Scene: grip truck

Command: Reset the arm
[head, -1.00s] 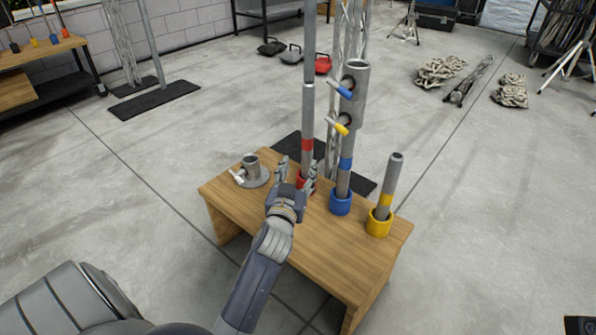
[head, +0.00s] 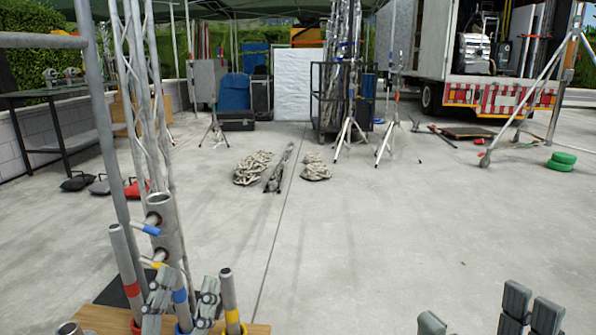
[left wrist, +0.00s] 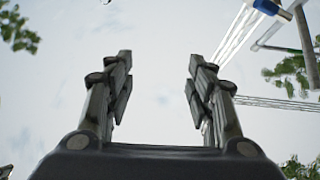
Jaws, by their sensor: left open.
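My left gripper (head: 181,300) is raised upright in front of the wooden table (head: 262,329) at the lower left of the head view. Its two fingers stand apart. The left wrist view shows the same open jaws (left wrist: 160,90) with only pale sky between them. My right gripper (head: 480,315) shows at the lower right edge, its fingers apart and nothing seen between them. Behind the left gripper stand a red-banded tube (head: 127,262), a blue-banded tube (head: 180,296) and a yellow-banded tube (head: 228,294). Their lower ends are partly hidden.
A grey sleeve (head: 166,220) with blue and yellow handles rises above the table, near a lattice truss (head: 140,100). Rope coils (head: 253,168), tripods (head: 350,130) and a truck (head: 500,85) stand farther back.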

